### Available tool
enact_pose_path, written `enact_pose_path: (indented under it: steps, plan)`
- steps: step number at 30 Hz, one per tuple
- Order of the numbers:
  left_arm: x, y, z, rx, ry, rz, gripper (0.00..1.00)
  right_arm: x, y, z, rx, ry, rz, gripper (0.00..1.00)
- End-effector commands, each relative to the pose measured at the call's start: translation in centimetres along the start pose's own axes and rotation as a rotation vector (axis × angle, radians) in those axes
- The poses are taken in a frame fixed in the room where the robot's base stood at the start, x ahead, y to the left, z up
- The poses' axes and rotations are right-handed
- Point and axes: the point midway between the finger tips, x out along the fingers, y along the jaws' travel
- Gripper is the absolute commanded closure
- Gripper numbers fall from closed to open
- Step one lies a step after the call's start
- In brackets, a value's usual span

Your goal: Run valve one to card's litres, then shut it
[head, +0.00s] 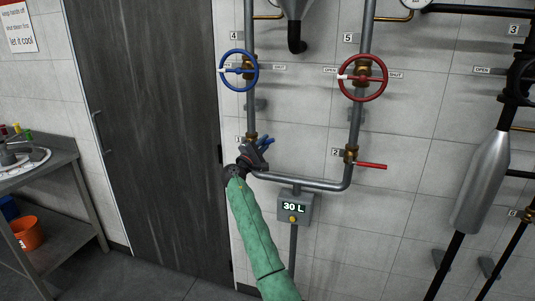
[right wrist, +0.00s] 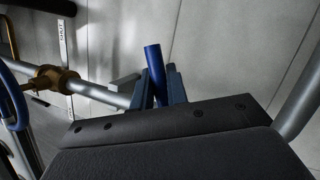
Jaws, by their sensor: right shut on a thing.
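Valve one, beside the tag "1" (head: 239,139), is on the left vertical pipe, with a brass body (head: 251,138). My right gripper (head: 263,148) is at this valve, its jaws closed around a blue lever handle. The right wrist view shows the blue handle (right wrist: 154,70) standing between the two fingers (right wrist: 160,92). The lever's exact angle is hard to tell because the gripper covers its base. The litre display (head: 293,206) below the pipes reads 30 L. I see no card giving litres. My left gripper is out of view.
A blue handwheel (head: 238,70) tagged 4 and a red handwheel (head: 362,78) tagged 5 are above. A red lever (head: 371,165) at tag 2 points right. A wall sign (head: 18,28) says let it cool. A steel bench (head: 45,168) is at left.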

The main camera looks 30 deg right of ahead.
Motion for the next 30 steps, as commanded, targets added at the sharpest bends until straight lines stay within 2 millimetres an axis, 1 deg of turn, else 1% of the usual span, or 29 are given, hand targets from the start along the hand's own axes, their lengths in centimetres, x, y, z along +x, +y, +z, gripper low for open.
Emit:
enact_pose_path:
  steps: [6, 15, 22, 30]
  plan:
    - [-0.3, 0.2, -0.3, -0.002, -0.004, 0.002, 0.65, 0.2, 1.5, -0.2, -0.154, 0.034, 0.066, 1.0]
    - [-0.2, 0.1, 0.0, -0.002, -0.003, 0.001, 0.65, 0.3, 2.8, -0.6, -0.296, 0.065, 0.124, 1.0]
    - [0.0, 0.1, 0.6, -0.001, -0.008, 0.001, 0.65, 0.3, 3.1, -0.8, -0.341, 0.075, 0.142, 1.0]
    - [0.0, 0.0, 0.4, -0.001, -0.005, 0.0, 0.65, 0.3, 3.2, -0.8, -0.348, 0.077, 0.145, 1.0]
